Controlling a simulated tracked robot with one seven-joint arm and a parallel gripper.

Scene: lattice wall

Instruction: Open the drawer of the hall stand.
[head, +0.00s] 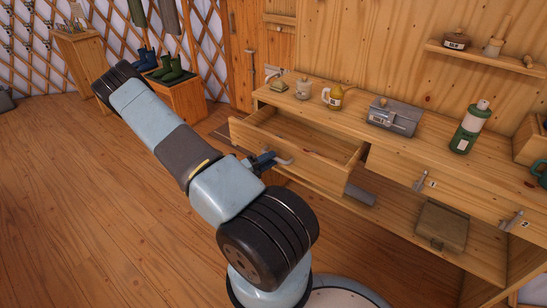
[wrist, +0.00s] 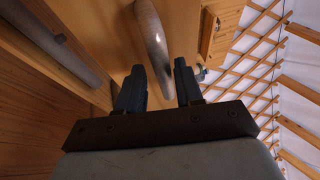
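The hall stand is a long wooden unit (head: 394,147) along the wall. Its left drawer (head: 290,160) stands pulled well out, with its empty-looking inside showing. A curved metal handle (head: 284,159) is on this drawer's front. My gripper (head: 262,160) is at the handle, small and partly hidden by my arm in the head view. In the wrist view my gripper (wrist: 160,76) has its two dark fingers apart. The handle (wrist: 153,32) reaches down to the space between the fingers, with gaps beside it. I cannot tell whether either finger touches it.
Two more handles (head: 421,180) (head: 511,221) are on closed fronts to the right. A case (head: 440,226) lies on the lower shelf. The floor at left is clear.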

